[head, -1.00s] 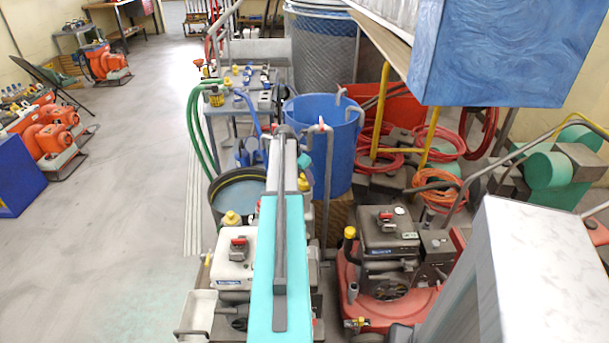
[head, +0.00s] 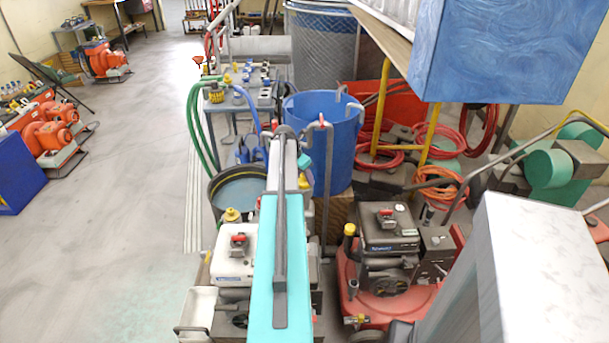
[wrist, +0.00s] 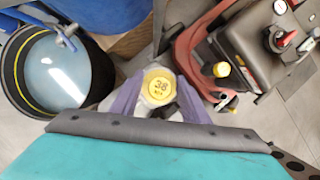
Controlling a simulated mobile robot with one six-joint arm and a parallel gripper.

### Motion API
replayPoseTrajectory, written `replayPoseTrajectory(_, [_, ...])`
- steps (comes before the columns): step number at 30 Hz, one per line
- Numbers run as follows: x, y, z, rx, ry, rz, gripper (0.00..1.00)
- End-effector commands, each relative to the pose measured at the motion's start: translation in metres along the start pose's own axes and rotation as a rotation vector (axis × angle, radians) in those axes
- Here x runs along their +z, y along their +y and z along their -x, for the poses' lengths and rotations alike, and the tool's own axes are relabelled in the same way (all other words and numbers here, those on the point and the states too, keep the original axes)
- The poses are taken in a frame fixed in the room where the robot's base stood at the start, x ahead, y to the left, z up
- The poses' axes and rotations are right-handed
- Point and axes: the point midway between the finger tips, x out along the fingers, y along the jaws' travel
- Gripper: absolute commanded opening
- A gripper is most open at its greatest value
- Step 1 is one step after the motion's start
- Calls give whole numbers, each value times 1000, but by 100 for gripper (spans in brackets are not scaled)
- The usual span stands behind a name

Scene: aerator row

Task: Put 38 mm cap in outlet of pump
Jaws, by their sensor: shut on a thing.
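In the wrist view, my gripper (wrist: 161,92) has its two purple fingers closed around a yellow cap (wrist: 160,83) marked 38. The cap's face points toward the camera. A pale, whitish part shows around and just below the cap; I cannot tell whether it belongs to the cap or to something beneath it. In the head view my arm hides the gripper and most of what lies under it. A pump with a white engine (head: 236,252) stands left of my arm. I cannot make out the open pump outlet.
A dark tub of water (head: 238,190) and a blue barrel (head: 322,140) stand behind. A red machine with a dark engine (head: 388,226) and yellow cap (head: 349,230) is at right. A blue box (head: 490,50) overhangs the upper right.

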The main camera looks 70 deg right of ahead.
Motion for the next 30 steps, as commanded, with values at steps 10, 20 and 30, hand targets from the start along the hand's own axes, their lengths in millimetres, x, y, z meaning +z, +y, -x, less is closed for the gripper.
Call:
replayPoseTrajectory(10, [-2, 0, -5, 0, 0, 0, 19])
replayPoseTrajectory(20, [-4, 0, -9, 0, 0, 0, 52])
replayPoseTrajectory(30, [-4, 0, -9, 0, 0, 0, 63])
